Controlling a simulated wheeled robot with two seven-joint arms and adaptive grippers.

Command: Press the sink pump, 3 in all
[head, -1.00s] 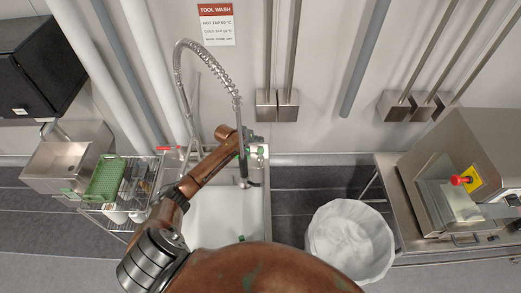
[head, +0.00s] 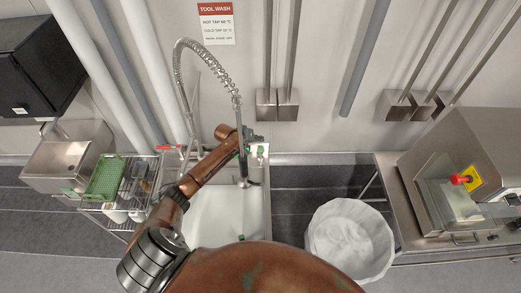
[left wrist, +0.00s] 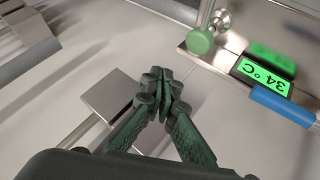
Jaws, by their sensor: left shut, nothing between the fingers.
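The white sink (head: 215,222) is below the middle of the head view, partly hidden by my copper left arm. My left gripper (head: 254,139) is at the back of the sink, small and partly hidden there. The left wrist view shows its dark green fingers (left wrist: 165,80) shut with nothing between them. A round green knob (left wrist: 200,42) is beyond the fingertips, apart from them, beside a green display reading 34°C (left wrist: 266,70). I cannot tell for certain which part is the pump. My right gripper is in neither view.
A coiled spray hose (head: 185,44) arches over the sink. A blue bar (left wrist: 283,105) is by the display. A wire rack with a green basket (head: 106,179) stands left; a lined white bin (head: 349,240) and a steel machine (head: 465,150) stand right.

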